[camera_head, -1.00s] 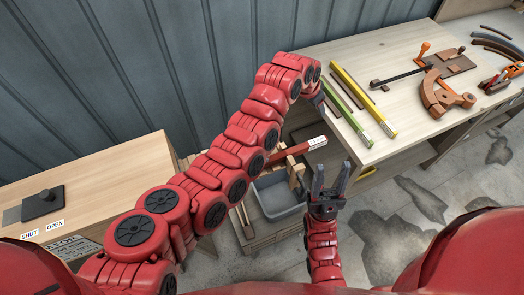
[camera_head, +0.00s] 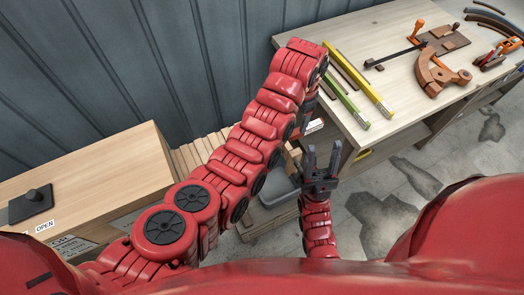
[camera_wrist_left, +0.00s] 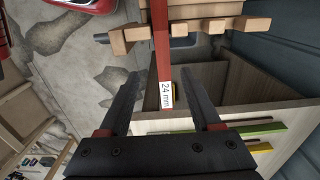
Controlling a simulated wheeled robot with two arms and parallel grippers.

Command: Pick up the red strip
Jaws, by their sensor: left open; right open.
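The red strip (camera_wrist_left: 162,45), with a white "24 mm" label at its end, rests across a wooden slatted rack in the left wrist view. Its labelled end (camera_head: 314,126) just shows in the head view; my left arm hides most of the rest. My left gripper (camera_wrist_left: 160,86) is open, with its fingers on either side of the strip's labelled end in the picture. I cannot tell whether they touch it. In the head view the left gripper (camera_head: 309,102) is partly hidden by its arm. My right gripper (camera_head: 323,150) is open and empty, below the strip's end.
The workbench (camera_head: 400,92) at right holds a yellow strip (camera_head: 365,88), a green strip (camera_head: 346,102) and a brown clamp fixture (camera_head: 436,75). A grey bin (camera_head: 282,192) sits under my left arm. A wooden cabinet (camera_head: 85,180) stands at left.

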